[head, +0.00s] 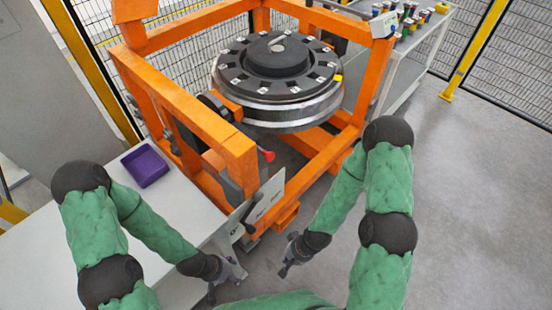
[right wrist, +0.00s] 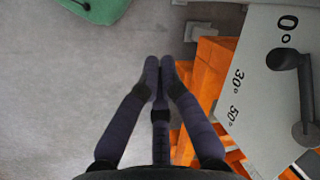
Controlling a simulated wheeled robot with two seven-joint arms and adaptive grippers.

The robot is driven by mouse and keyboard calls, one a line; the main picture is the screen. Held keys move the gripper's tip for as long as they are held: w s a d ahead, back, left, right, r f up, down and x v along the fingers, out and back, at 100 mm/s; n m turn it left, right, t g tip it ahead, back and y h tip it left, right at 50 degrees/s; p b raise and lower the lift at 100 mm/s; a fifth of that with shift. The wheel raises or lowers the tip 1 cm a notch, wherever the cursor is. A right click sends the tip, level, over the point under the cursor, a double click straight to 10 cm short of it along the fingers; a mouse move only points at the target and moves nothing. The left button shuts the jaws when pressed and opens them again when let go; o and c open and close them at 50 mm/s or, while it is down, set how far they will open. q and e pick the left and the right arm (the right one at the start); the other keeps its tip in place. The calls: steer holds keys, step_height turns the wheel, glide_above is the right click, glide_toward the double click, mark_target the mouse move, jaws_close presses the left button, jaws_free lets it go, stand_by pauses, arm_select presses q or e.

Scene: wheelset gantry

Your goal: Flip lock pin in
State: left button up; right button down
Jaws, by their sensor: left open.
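A pale plate (head: 268,197) with angle marks stands at the front corner of the orange gantry. It also shows in the right wrist view (right wrist: 262,110), marked 0°, 30° and 50°. A black knobbed handle (right wrist: 303,105) sits on the plate near the 0° mark; I cannot tell for sure whether it is the lock pin. My right gripper (head: 285,270) is right of and below the plate, apart from it. In the right wrist view (right wrist: 160,63) its fingertips meet with nothing between them. My left gripper (head: 227,286) is open and empty, below the plate.
The orange gantry frame (head: 238,148) carries a large dark wheel (head: 283,105). A red knob (head: 268,156) juts from its front. A white table (head: 180,200) with a purple tray (head: 145,167) stands left. The floor at right is clear.

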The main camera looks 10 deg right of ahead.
mark_target(268, 155)
steer(key=w+d+r+m+t+y+p, duration=0.1)
steer(key=w+d+r+m+t+p, duration=0.1)
steer(key=w+r+m, duration=0.8)
steer(key=w+d+r+m+t+p, duration=0.3)
steer(key=w+d+r+m, duration=0.4)
steer(key=w+r+m, duration=0.4)
step_height(268, 155, up, 5)
steer(key=m+t, duration=0.1)
steer(key=m, duration=0.2)
steer(key=shift+d+m+t+y, duration=0.3)
steer(key=shift+m+y, duration=0.1)
steer(key=shift+w, duration=0.1)
steer(key=w+a+r+b+x, duration=0.1)
steer(key=r+b+x, duration=0.1)
steer(key=x, duration=1)
steer(key=shift+w+a+f+b, duration=0.25)
steer(key=shift+w+a+b, duration=0.15)
steer(key=shift+b, duration=0.4)
